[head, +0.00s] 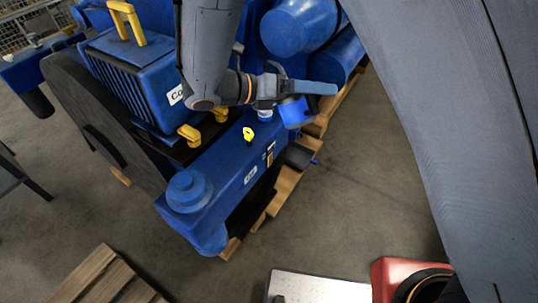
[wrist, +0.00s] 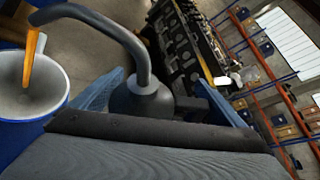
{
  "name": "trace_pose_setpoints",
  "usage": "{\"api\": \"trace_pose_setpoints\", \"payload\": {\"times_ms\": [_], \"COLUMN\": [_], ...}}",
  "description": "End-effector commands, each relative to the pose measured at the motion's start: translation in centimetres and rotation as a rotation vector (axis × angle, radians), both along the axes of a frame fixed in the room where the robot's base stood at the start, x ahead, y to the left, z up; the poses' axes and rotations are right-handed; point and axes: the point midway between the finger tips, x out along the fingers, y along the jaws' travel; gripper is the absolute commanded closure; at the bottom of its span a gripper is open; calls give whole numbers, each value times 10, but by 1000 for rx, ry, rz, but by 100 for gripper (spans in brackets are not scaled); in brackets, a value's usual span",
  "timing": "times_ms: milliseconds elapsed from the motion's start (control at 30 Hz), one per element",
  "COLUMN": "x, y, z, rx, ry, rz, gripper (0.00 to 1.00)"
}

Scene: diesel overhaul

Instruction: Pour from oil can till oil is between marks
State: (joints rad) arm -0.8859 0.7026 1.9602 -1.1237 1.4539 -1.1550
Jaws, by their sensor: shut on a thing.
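My gripper (head: 303,90) is shut on the oil can and holds it above the blue engine (head: 232,170). The can's blue body (head: 296,113) shows below the gripper in the head view. In the wrist view, the can's dark grey top (wrist: 140,98) sits between my blue fingers, with its curved spout (wrist: 100,20) reaching left. An orange stream of oil (wrist: 30,58) falls from the spout tip into a round blue filler opening with a pale inside (wrist: 35,95). A small gauge (head: 270,150) is on the engine's side; its oil level and marks are too small to read.
A yellow-handled dipstick (head: 248,133) stands near the filler. The engine rests on wooden pallets (head: 286,185). A red container (head: 395,275) and a light metal top (head: 315,288) are at the bottom right. The concrete floor right of the engine is clear.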

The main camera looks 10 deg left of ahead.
Motion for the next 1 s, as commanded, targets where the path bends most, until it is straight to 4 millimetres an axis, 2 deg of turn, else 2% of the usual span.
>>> {"api": "trace_pose_setpoints", "payload": {"times_ms": [1000], "x": [0], "y": [0], "z": [3], "rx": [-52], "ry": [50], "rz": [0], "gripper": [43]}}
